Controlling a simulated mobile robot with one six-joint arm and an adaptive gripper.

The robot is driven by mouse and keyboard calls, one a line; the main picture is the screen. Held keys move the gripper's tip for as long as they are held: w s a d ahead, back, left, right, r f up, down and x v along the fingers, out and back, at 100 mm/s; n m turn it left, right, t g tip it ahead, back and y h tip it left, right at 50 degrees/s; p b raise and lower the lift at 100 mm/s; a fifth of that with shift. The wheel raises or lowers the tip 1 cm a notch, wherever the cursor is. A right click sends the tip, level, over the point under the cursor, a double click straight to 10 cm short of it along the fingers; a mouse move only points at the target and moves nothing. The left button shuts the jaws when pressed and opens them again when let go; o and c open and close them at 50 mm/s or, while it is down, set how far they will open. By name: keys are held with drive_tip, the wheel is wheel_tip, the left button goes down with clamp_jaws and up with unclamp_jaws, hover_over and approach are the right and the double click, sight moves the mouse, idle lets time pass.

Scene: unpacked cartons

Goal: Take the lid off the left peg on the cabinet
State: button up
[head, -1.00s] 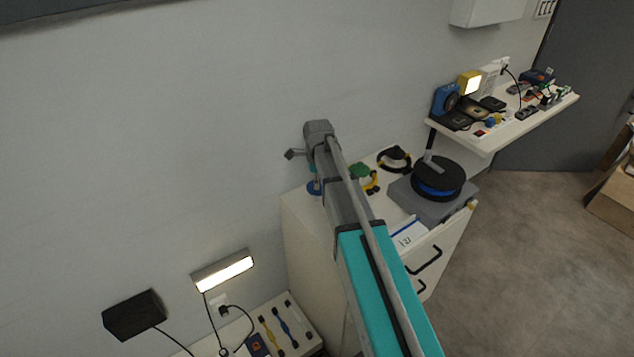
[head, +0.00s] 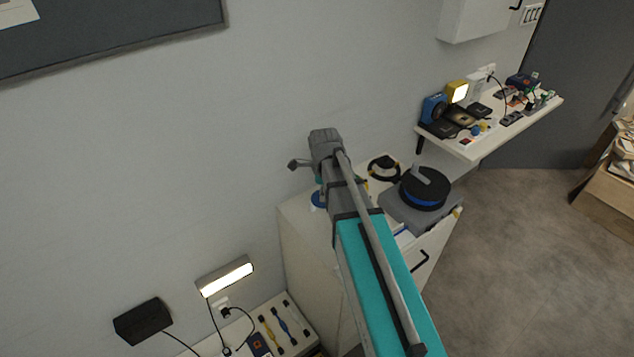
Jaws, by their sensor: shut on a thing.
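The white cabinet (head: 308,250) stands against the wall, with my arm reaching across its top. The grey end of my arm (head: 326,142) is over the cabinet's back left part. My gripper's jaws are hidden behind my own arm, so neither they nor anything in them shows. A small blue round thing (head: 318,200) shows at the arm's left edge, above the cabinet's left part. It is mostly covered, and I cannot tell whether it is the lid. I cannot make out the left peg.
A black and blue reel (head: 424,193) sits on a grey base at the cabinet's right, with a black ring-shaped thing (head: 384,170) behind it. A crowded wall shelf (head: 476,150) is at the right. A lit lamp (head: 224,276) and a low surface with tools (head: 290,345) are at lower left.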

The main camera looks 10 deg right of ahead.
drive_tip(key=shift+s+d+r+p, duration=0.15)
drive_tip(key=shift+s+r+p, duration=0.25)
drive_tip(key=shift+s, duration=0.6)
drive_tip(key=shift+s+d+r+p, duration=0.1)
drive_tip(key=shift+s+r+p, duration=0.1)
drive_tip(key=shift+s+r, duration=0.55)
drive_tip(key=shift+s+f, duration=0.3)
